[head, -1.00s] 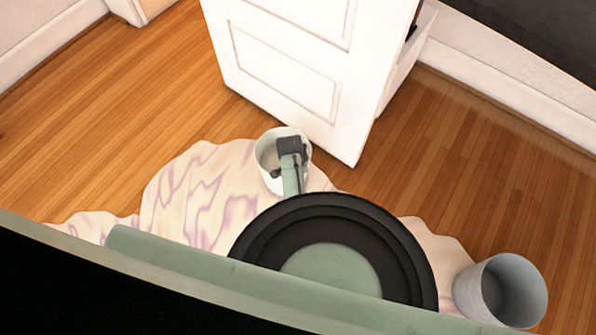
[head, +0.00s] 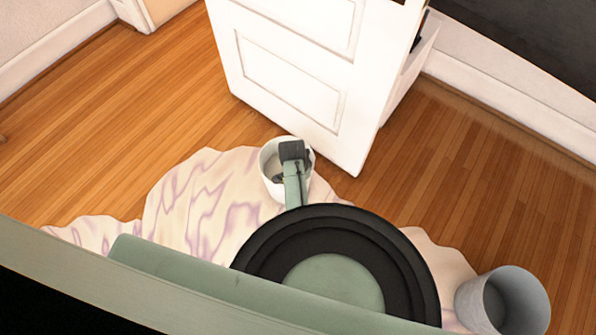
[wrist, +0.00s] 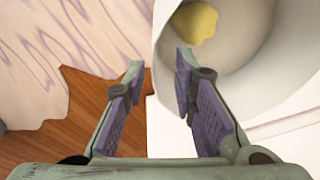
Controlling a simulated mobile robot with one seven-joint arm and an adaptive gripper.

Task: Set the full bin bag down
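A white, round, open-topped container (head: 270,188) stands at the edge of the pale patterned rug, near the door; I cannot tell whether it is the bin bag or a bin. In the wrist view its white wall (wrist: 165,90) and rim show, with a yellow lump (wrist: 193,21) inside. My gripper (head: 293,152) is over the container's mouth in the head view. In the wrist view my gripper (wrist: 160,68) has its two fingers apart, the left one outside the wall and the right one in front of the opening. No separate bag shows.
A white panelled door (head: 300,80) stands just behind the container. Bare wooden floor (head: 110,130) lies open to the left and at the right.

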